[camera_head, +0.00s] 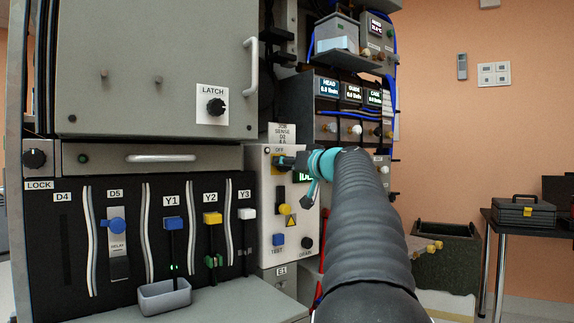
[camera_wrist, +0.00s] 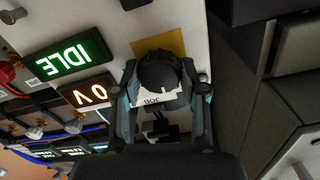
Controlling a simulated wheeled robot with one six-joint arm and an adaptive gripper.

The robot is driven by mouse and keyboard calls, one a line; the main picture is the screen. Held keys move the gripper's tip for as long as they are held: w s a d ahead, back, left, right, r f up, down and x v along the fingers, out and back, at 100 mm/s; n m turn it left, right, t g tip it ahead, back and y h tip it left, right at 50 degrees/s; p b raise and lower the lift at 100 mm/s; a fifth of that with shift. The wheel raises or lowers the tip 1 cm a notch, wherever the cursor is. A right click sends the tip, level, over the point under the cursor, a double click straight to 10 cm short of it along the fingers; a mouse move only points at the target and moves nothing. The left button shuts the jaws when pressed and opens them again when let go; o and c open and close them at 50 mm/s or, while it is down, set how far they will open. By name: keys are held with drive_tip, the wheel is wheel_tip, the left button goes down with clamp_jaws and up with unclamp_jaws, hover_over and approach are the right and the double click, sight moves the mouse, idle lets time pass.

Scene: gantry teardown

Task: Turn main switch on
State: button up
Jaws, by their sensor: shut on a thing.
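The main switch, a black round knob (camera_wrist: 158,72) on a yellow plate (camera_wrist: 165,42), is in the middle of the wrist view. My gripper (camera_wrist: 159,84) is shut on this knob, one finger on each side. In the head view my gripper (camera_head: 286,162) reaches the upper part of the pale switch panel (camera_head: 271,216), just under an "OFF" label. There the gripper and arm hide most of the knob, and I cannot tell its exact angle.
A grey tray (camera_head: 165,296) stands at left.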

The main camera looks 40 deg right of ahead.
drive_tip(key=shift+d+f+m+p, duration=0.1)
drive_tip(key=shift+m+p, duration=0.95)
drive_tip(key=shift+m, duration=3.25)
drive_tip(key=shift+d+f+m+p, duration=0.1)
drive_tip(key=shift+m+p, duration=0.9)
drive_tip(key=shift+m, duration=3.6)
drive_tip(key=o, duration=1.1)
drive_tip(key=shift+o, duration=0.2)
drive_tip(key=shift+s, duration=0.1)
drive_tip(key=s, duration=1.1)
drive_tip(key=shift+s+a, duration=0.15)
drive_tip(key=shift+s, duration=0.25)
